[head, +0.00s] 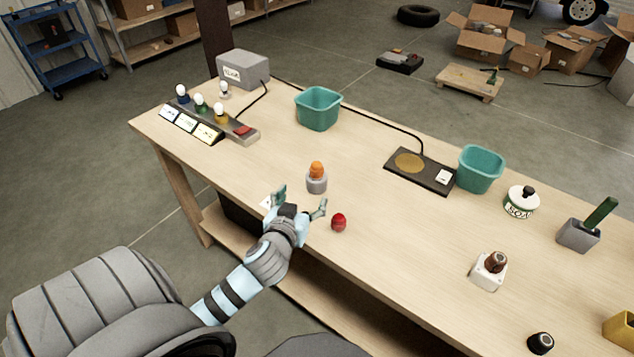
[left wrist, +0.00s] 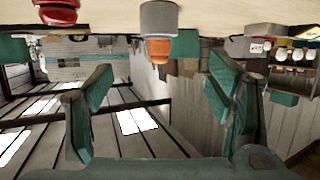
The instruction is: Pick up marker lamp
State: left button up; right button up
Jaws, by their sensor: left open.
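A small red domed lamp (head: 338,222) rests on the workbench near its front edge; it also shows in the left wrist view (left wrist: 57,11), cut off at the top left. An orange-topped lamp in a grey round holder (head: 317,183) stands just behind it; it also shows in the left wrist view (left wrist: 159,22), upside down. I cannot tell which one is the marker lamp. My left gripper (head: 299,202) is open and empty at the bench's front edge, left of the red lamp and in front of the orange one. Its spread fingers (left wrist: 160,100) show in the left wrist view. My right gripper is out of view.
On the bench (head: 370,255) stand a teal bin (head: 318,110), another teal bin (head: 480,170), a black plate with a gold disc (head: 420,172), a lamp panel (head: 205,122) and a white block with a brown top (head: 489,272). Bare wood lies right of the red lamp.

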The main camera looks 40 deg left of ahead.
aim_at(315, 176)
pick_arm(q)
jog(key=b+x, duration=0.1)
jog(key=x, duration=1.3)
jog(key=shift+w, duration=0.2)
jog(key=shift+r, duration=0.15)
jog(key=c, duration=1.5)
jog(key=shift+o, duration=0.2)
jog(key=shift+r, duration=0.1)
